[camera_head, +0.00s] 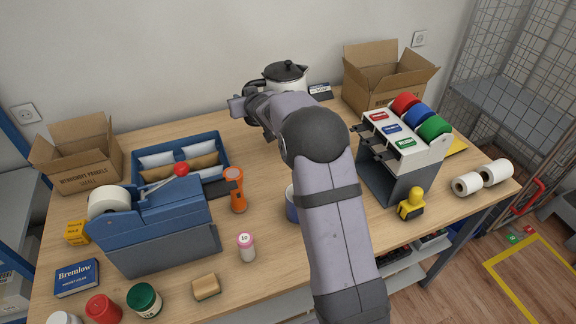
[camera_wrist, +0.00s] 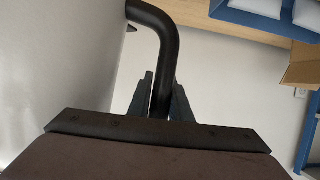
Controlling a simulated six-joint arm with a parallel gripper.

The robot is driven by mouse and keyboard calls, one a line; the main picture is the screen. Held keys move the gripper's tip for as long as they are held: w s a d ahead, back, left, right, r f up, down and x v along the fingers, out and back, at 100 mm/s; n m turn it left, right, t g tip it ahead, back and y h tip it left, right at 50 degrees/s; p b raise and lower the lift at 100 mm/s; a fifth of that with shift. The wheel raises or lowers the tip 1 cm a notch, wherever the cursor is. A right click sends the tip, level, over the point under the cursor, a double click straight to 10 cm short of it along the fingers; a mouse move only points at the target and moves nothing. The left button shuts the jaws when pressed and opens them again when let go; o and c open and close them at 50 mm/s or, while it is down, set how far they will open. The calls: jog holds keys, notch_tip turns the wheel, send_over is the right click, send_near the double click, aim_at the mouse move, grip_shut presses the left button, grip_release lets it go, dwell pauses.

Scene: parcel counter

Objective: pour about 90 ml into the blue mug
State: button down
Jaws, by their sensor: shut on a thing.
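The kettle (camera_head: 287,83), white with a black lid, is at the back of the counter, behind my arm, and looks upright. In the wrist view its pale body (camera_wrist: 65,60) fills the left side. My gripper (camera_wrist: 163,95) is shut on the kettle's black handle (camera_wrist: 159,30), which runs down between the two fingers. In the head view the fingers are largely hidden by my wrist. The blue mug (camera_head: 291,205) stands at mid-counter, mostly hidden behind my forearm; its inside cannot be seen. Whether the kettle touches the counter cannot be told.
A blue tray of packets (camera_head: 220,142) and an orange torch (camera_head: 237,190) are left of the mug. A pink-capped bottle (camera_head: 246,248) stands in front. A tape dispenser with coloured rolls (camera_head: 385,183) stands right of my arm. An open carton (camera_head: 385,85) is at the back right.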

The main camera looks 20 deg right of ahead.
jog(key=shift+s+a+r+m+h+p, duration=0.5)
jog(key=shift+a+r+m+h+p, duration=0.4)
jog(key=shift+a+r+p, duration=5.15)
jog(key=s+a+m+g+h+p, duration=0.1)
jog(key=s+a+m+h+p, duration=0.3)
jog(key=s, duration=0.7)
jog(key=shift+s+a+m+h+p, duration=0.25)
jog(key=shift+a+h+p, duration=0.25)
jog(key=shift+a, duration=0.7)
